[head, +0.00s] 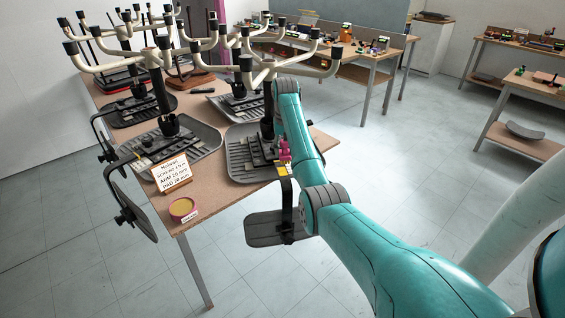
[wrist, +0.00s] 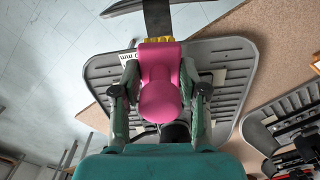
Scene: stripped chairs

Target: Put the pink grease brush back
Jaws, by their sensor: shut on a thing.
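The pink grease brush (wrist: 159,85) is between the two fingers of my gripper (wrist: 160,76) in the wrist view, and the gripper is shut on it. In the head view the pink brush (head: 285,149) shows as a small piece beside my teal arm, over the front chair shell on the table. A yellow part shows just beyond the brush's far end; I cannot tell whether they touch. My arm hides most of the gripper in the head view. A round tin with yellowish content (head: 183,209) stands at the table's front corner.
The wooden table (head: 225,193) holds several upturned grey chair shells (head: 187,148) with upright posts and branching pale legs. A printed sign (head: 171,173) stands near the front edge. Armrests hang past the edges.

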